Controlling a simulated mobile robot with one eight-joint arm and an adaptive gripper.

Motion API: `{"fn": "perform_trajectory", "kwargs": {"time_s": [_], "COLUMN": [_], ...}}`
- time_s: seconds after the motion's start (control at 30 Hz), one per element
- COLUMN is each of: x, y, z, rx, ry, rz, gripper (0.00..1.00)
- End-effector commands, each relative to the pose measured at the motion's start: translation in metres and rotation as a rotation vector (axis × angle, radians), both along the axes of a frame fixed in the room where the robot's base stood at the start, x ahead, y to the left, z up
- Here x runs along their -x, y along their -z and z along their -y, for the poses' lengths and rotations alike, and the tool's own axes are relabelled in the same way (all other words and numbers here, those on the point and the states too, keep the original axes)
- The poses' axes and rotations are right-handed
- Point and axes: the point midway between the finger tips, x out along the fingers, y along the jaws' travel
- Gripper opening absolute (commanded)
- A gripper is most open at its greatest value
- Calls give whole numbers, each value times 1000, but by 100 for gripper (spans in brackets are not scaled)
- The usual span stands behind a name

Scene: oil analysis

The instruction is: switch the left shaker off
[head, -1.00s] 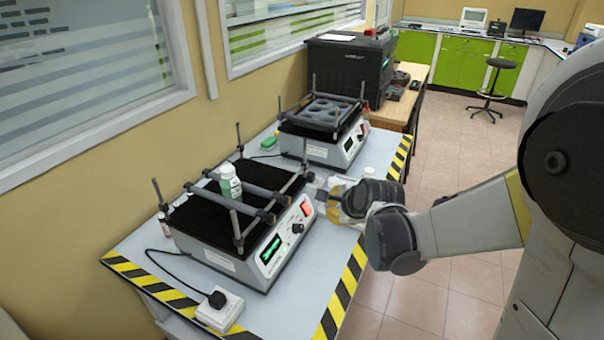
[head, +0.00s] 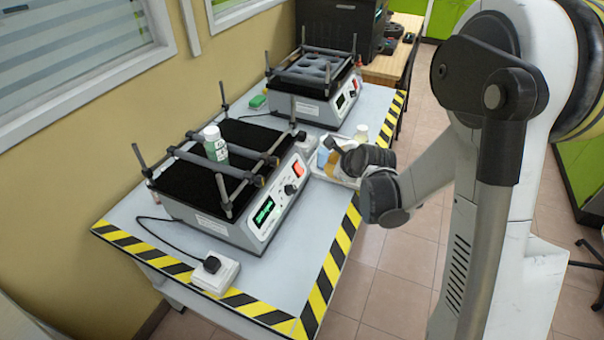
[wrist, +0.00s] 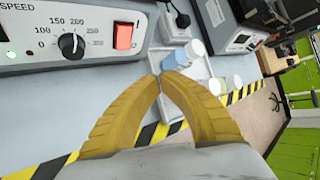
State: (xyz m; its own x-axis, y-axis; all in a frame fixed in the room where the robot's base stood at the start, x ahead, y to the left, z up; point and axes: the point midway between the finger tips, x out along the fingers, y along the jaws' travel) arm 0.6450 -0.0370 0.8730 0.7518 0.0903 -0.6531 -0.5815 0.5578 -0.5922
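The left shaker (head: 255,215) is the nearer one, with a black platform, clamp bars and a white-capped green bottle (head: 215,145) on it. Its front has a lit green display (head: 263,211), a black speed knob (head: 290,189) and a red switch (head: 298,170). In the wrist view, the red switch (wrist: 123,36) glows beside the knob (wrist: 71,46). My gripper (head: 335,150) is to the right of the switch in the head view, apart from it. In the wrist view, its yellow fingers (wrist: 161,78) meet at the tips, with nothing between them, below and right of the switch.
A second shaker (head: 312,88) stands behind on the same table. A white tray (head: 325,172) with small containers lies between the shakers, close to my gripper. A power socket with a plug (head: 214,274) is at the near table corner. Striped tape marks the table edge.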

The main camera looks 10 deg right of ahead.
Motion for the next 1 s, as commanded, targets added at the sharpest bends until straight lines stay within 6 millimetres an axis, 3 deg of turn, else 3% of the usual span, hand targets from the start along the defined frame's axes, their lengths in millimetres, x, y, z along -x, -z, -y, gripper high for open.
{"fn": "perform_trajectory", "kwargs": {"time_s": [0.3,0.5,1.0], "x": [-22,-32,-36], "y": [29,38,43], "z": [-31,-44,-49], "rx": [1,2,1], "ry": [-2,-1,-1], "rz": [0,0,0], "gripper": [0,0,0]}}
